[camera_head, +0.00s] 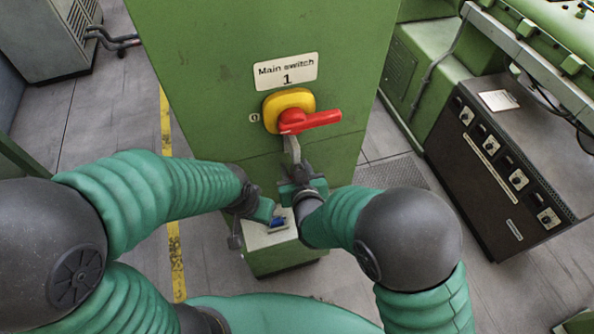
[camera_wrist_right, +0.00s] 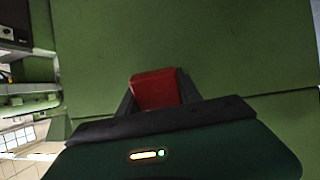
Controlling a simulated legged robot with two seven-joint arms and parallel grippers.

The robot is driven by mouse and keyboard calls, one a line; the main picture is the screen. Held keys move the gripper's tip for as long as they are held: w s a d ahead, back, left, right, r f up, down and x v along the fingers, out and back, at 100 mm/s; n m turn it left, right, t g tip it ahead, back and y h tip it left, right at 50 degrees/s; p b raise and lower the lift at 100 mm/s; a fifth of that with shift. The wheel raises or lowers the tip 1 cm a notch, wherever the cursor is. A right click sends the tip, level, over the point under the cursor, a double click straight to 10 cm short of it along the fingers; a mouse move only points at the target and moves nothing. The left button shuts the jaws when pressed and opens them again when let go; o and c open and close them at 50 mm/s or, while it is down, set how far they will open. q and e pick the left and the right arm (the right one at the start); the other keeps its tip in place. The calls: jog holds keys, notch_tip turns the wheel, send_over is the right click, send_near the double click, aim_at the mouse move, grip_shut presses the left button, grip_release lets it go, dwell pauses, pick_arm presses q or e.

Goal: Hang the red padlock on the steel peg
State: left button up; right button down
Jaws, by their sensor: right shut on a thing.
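The red padlock (camera_wrist_right: 155,90) shows in the right wrist view as a red block between the two dark fingers. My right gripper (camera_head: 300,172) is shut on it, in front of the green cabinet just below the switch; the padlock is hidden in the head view. A pale grey metal piece (camera_head: 291,148) stands out below the switch, just above my right gripper; I cannot tell whether it is the steel peg or whether the padlock touches it. My left gripper (camera_head: 264,212) is low, left of the right one, by a pale ledge; its fingers are unclear.
The green cabinet (camera_head: 240,60) carries a red switch handle (camera_head: 308,121) on a yellow plate (camera_head: 289,100). A small blue object (camera_head: 278,222) is on the pale ledge (camera_head: 258,241). A dark control box (camera_head: 490,165) stands at right. Floor shows on both sides of the cabinet.

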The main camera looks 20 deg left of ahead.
jog(key=shift+a, duration=0.35)
pick_arm(q)
jog(key=shift+w+a, duration=0.1)
jog(key=shift+a, duration=0.2)
jog(key=shift+d, duration=0.1)
pick_arm(e)
jog(key=shift+d, duration=0.15)
jog(key=shift+d, duration=0.15)
jog(key=c, duration=0.7)
grip_release()
jog(key=shift+d, duration=0.15)
jog(key=shift+c, duration=0.2)
pick_arm(q)
jog(key=shift+d, duration=0.25)
pick_arm(e)
jog(key=shift+a, duration=0.2)
pick_arm(q)
jog(key=shift+a+f, duration=0.15)
